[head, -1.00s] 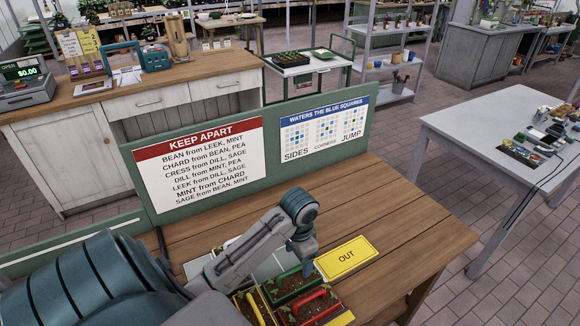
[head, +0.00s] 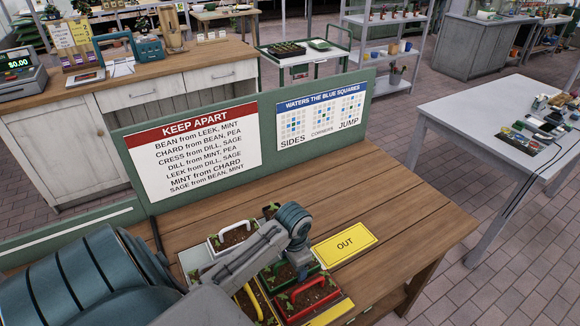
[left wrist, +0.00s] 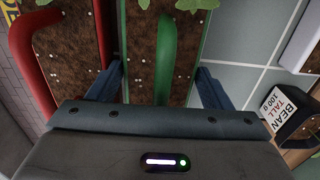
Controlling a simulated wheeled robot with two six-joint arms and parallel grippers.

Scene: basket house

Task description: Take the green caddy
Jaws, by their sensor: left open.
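In the left wrist view, the caddy's green handle (left wrist: 166,55) lies between the two blue fingers of my open left gripper (left wrist: 160,82). One finger is on each side of the handle, and both look apart from it. My right gripper is in neither view.
The red caddy (head: 308,298) stands close beside the green one. A yellow OUT sign (head: 345,243) lies on the bench. The bench's right part (head: 410,215) is clear.

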